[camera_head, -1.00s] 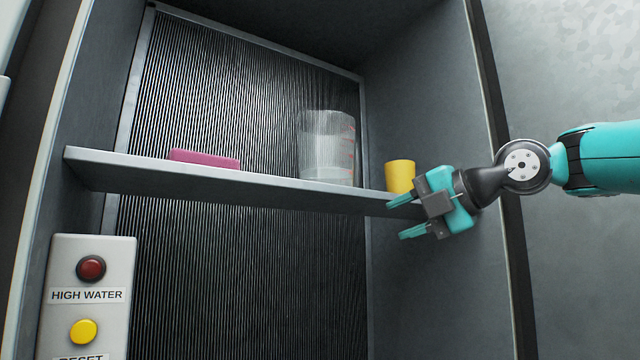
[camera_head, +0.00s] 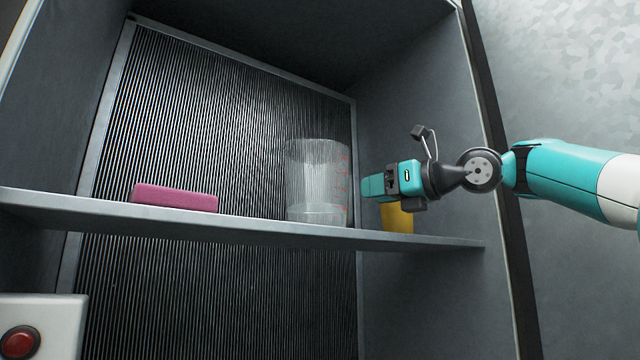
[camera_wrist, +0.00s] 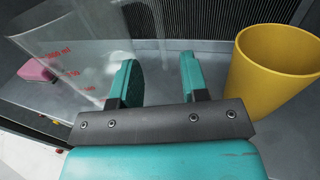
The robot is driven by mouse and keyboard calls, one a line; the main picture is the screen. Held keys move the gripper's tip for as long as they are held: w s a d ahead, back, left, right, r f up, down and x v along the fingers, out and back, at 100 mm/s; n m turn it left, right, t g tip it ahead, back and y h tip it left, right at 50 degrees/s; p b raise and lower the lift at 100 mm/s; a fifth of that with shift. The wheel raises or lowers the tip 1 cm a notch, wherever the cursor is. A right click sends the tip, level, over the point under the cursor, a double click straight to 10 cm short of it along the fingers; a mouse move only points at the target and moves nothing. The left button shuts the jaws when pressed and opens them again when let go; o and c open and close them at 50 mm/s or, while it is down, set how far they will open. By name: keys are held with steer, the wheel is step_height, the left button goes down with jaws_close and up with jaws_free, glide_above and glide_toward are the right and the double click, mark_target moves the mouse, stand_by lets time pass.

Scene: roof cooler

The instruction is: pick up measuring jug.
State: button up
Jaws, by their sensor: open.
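The measuring jug (camera_head: 316,184) is clear with red markings and stands upright on the shelf (camera_head: 265,232). My gripper (camera_head: 368,187) is at its right at about its mid height, with a small gap between them in the head view. In the wrist view my gripper (camera_wrist: 158,80) shows two teal fingers apart with nothing gripped between them. The jug (camera_wrist: 75,50) fills the upper left there, its red scale facing the camera. Its handle cannot be made out.
A yellow cup (camera_head: 398,219) stands on the shelf behind and below my gripper; it is close on the right in the wrist view (camera_wrist: 268,75). A pink block (camera_head: 175,197) lies left of the jug. A ribbed panel (camera_head: 220,110) backs the shelf, and a red button (camera_head: 19,342) sits below.

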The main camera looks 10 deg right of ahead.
steer(key=shift+x, duration=0.9)
steer(key=p+x, duration=0.4)
steer(key=shift+w+a+r, duration=0.15)
steer(key=shift+w+r, duration=0.1)
steer(key=shift+r, duration=0.1)
steer(key=shift+w+a+f, duration=0.15)
steer(key=shift+w+f, duration=0.05)
steer(key=shift+w, duration=0.1)
steer(key=shift+c, duration=0.2)
jaws_close()
